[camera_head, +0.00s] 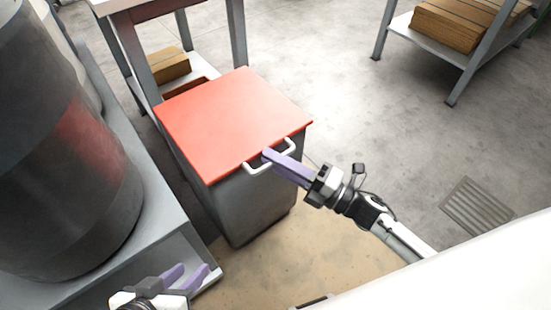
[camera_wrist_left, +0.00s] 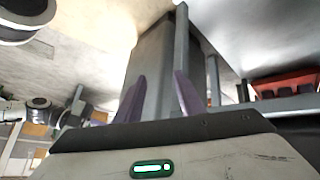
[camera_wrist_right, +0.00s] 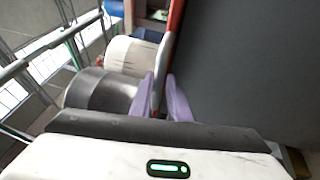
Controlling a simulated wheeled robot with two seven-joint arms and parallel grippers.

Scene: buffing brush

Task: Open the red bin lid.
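The red bin lid (camera_head: 230,115) lies flat on top of the grey bin (camera_head: 250,207) in the head view. A white handle (camera_head: 254,169) runs along the lid's front edge. My right gripper (camera_head: 268,154) reaches in from the right and its purple fingers are closed around the handle's middle. In the right wrist view the handle (camera_wrist_right: 159,82) passes between the fingers (camera_wrist_right: 162,98), next to the red lid edge (camera_wrist_right: 174,28). My left gripper (camera_head: 188,278) is open and empty at the lower left, apart from the bin. Its spread fingers (camera_wrist_left: 159,98) also show in the left wrist view.
A large dark drum (camera_head: 65,170) stands on a grey platform (camera_head: 160,240) left of the bin. A table frame (camera_head: 240,40) stands close behind the bin. A shelf with cardboard boxes (camera_head: 450,22) is at the back right. The floor to the right is clear, with a grate (camera_head: 476,207).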

